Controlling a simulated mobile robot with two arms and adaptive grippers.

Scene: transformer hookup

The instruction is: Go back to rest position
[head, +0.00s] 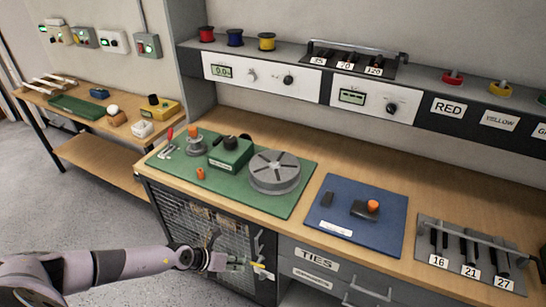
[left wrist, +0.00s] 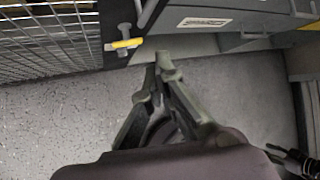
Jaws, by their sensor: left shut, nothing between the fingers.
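My left gripper (head: 236,264) is shut and empty. In the head view it is low in front of the bench, by the right edge of the mesh cabinet door (head: 208,243). In the left wrist view its fingers (left wrist: 162,62) meet at the tips, just right of and apart from a yellow-marked latch handle (left wrist: 126,43) on the cabinet. The yellow part (head: 262,270) also shows in the head view, right of the fingertips. My right gripper is not clearly in view; a dark part shows at the lower right of the left wrist view.
The bench holds a green mat (head: 222,195) with a grey round fixture (head: 274,172) and a green box, a blue mat (head: 340,232) with a dark tool, and a numbered rack (head: 475,262). Drawers (head: 312,272) are right of the mesh door. Grey floor (head: 90,215) is open at left.

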